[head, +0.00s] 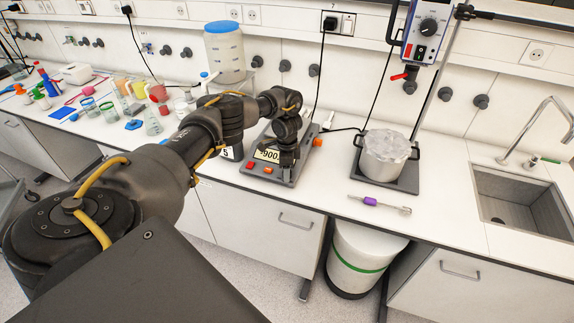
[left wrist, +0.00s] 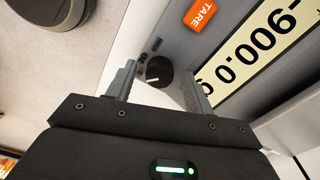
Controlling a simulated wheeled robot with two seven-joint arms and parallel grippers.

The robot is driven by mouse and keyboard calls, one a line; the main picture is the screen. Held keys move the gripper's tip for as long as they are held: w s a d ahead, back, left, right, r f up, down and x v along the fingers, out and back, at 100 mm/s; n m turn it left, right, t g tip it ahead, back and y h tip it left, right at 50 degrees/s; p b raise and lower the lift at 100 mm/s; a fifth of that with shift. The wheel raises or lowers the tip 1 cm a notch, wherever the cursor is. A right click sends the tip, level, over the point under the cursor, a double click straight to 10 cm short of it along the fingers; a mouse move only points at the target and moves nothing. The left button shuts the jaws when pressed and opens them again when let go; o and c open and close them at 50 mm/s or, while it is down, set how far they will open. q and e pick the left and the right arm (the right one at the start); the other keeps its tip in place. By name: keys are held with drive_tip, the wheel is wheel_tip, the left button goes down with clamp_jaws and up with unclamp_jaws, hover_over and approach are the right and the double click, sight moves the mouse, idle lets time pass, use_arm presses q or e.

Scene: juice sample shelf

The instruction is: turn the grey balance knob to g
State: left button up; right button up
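The balance (head: 297,172) stands on the bench, with a dark grey platform and a display (head: 267,155) reading about -900. The display (left wrist: 262,45) shows large in the left wrist view as -900.0, with a partly hidden character at its end. My left gripper (head: 287,160) points down over the balance. In the left wrist view my left gripper (left wrist: 160,80) is open, its fingers on either side of the knob; contact cannot be told. The arm hides the knob in the head view.
An orange TARE button (left wrist: 201,15) lies near the display. A steel pot (head: 388,165) on a dark plate and a purple-handled tool (head: 380,204) are to the right. A large blue-lidded container (head: 225,55) stands behind, with several beakers and flasks at left.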

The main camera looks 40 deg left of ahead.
use_arm(q)
drive_tip(key=shift+r, duration=0.2)
wheel_tip(320, 180, up, 10)
drive_tip(key=shift+r, duration=0.2)
idle(0.7)
